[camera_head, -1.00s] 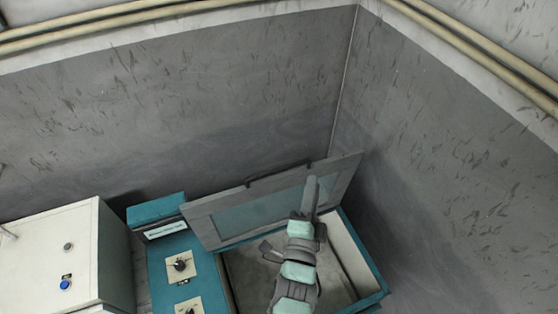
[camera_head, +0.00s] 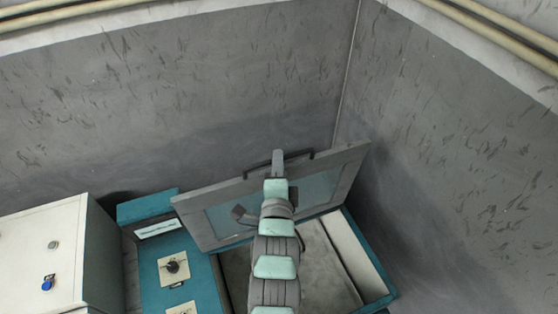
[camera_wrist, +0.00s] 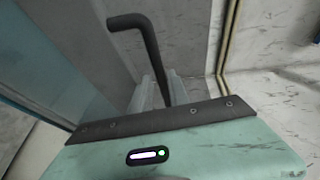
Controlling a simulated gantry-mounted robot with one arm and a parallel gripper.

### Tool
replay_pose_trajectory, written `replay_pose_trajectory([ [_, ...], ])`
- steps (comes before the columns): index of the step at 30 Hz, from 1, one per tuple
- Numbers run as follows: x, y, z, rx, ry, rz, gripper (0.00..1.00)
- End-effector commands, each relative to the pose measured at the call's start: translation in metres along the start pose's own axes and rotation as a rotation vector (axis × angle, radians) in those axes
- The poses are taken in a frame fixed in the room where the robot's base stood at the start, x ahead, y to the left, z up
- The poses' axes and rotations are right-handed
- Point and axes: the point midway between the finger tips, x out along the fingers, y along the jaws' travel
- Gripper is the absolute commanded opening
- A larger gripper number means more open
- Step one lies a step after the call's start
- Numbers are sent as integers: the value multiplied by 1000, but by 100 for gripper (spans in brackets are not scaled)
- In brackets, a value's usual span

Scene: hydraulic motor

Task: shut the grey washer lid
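The grey washer lid (camera_head: 192,218) stands open and tilted up at the back of the teal washer, with a bluish window in its frame. A dark bar handle (camera_head: 306,155) runs along its top edge. My gripper (camera_head: 278,157) is at that top edge, overlapping the handle in the head view. In the wrist view the lid (camera_wrist: 88,60) fills the left side. The bent handle (camera_wrist: 152,50) rises just ahead of my gripper (camera_wrist: 160,92). The fingers are mostly hidden, and I cannot tell whether they touch the handle or are open.
The open washer tub (camera_head: 333,270) lies below my arm. A teal control panel (camera_head: 185,268) with knobs is to its left. A white cabinet (camera_head: 40,250) with a blue button stands further left. Grey walls (camera_head: 220,100) close in behind and to the right.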

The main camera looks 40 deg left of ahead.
Motion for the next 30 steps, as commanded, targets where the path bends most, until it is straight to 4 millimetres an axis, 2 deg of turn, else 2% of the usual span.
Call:
replay_pose_trajectory([
  [3, 21, -4, 0, -4, 0, 3, 22],
  [9, 39, -4, 0, -3, 1, 3, 22],
  [20, 43, -2, -1, -2, 1, 3, 22],
  [28, 43, -2, -1, -2, 1, 2, 1],
  [30, 43, -2, -1, -2, 1, 2, 0],
])
